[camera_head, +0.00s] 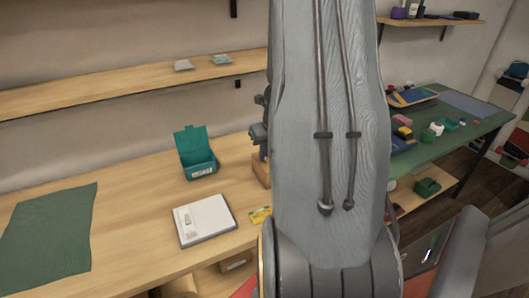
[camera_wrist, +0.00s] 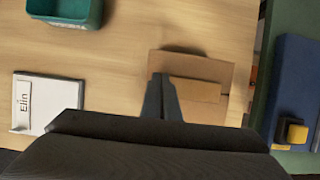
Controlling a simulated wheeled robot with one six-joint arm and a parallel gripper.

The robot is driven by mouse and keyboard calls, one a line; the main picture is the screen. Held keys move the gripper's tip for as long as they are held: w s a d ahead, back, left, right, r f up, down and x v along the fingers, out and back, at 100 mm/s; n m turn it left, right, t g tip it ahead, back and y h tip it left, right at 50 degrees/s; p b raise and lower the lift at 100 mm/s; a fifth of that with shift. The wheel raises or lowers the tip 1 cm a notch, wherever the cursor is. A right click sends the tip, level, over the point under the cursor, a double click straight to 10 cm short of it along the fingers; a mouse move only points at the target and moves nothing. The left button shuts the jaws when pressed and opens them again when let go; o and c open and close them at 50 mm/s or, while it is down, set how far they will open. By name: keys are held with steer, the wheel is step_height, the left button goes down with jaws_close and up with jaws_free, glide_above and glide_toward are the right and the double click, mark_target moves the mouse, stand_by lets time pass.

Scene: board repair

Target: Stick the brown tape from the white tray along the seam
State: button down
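The white tray (camera_head: 213,228) lies flat on the wooden table, with a small pale label or piece on it. In the wrist view the tray (camera_wrist: 58,90) is at the left, with a tag reading "Elin". I cannot make out brown tape in it. My gripper (camera_wrist: 161,78) points down over the table, its dark fingers close together with nothing visible between them. In the head view only the edge of the brown block (camera_head: 262,170) shows; my arm hides the rest. I cannot make out the seam.
An open teal box (camera_head: 200,170) stands behind the tray. A green mat (camera_head: 48,235) covers the left of the table. A yellow card (camera_head: 260,214) lies right of the tray. A green table (camera_head: 465,130) with several small items stands at the right.

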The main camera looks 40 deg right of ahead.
steer(key=c, duration=1.9)
jaws_free()
steer(key=shift+c, duration=0.2)
steer(key=w+d+r+p+v, duration=0.1)
steer(key=w+p+v, duration=0.1)
steer(key=p+v, duration=0.9)
steer(key=shift+p+v, duration=0.35)
steer(key=shift+v, duration=0.75)
steer(key=shift+a, duration=0.15)
